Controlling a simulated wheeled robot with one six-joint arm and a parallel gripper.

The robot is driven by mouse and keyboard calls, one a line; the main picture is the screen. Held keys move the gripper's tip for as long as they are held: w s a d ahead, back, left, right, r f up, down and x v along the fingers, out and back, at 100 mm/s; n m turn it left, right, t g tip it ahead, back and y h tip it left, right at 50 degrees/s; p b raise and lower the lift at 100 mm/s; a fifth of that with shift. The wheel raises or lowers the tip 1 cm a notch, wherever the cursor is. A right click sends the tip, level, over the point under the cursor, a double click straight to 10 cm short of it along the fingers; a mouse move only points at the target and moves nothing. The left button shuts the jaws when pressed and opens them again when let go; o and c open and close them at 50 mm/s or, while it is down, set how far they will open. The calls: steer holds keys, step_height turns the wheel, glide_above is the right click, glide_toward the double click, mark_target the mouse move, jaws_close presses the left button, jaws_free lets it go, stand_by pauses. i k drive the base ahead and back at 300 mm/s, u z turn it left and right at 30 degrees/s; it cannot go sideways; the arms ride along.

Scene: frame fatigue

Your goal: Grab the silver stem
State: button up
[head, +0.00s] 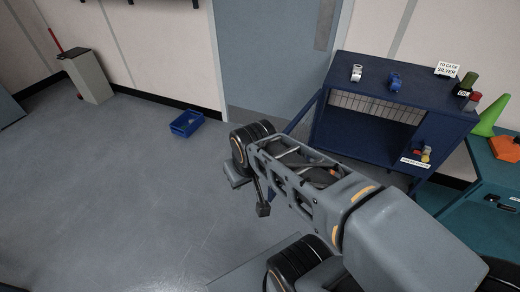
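A small silver-white piece (357,73), which looks like the silver stem, stands on top of the dark blue cabinet (345,119) near its back left. A similar blue piece (395,82) stands to its right. My arm reaches across the lower middle of the picture, in front of the cabinet. My gripper (250,190) seems to be at the arm's far left end, over the floor and well apart from the silver piece. Its fingers are hard to make out, and I cannot tell whether they are open.
A sign reading "TO CAGE SILVER" (447,69) and coloured cylinders are at the cabinet's right. A teal bench (489,175) holds a green cone (490,115) and an orange piece (505,148). A blue bin (186,123) lies on open floor; a grey bin (88,77) stands at left.

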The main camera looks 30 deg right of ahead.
mark_target(356, 73)
steer(key=u, duration=1.1)
steer(key=i, duration=1.3)
steer(key=z, duration=3.05)
steer(key=k, duration=0.5)
steer(key=u, duration=1)
steer(key=i, duration=1.85)
steer(key=z, duration=0.1)
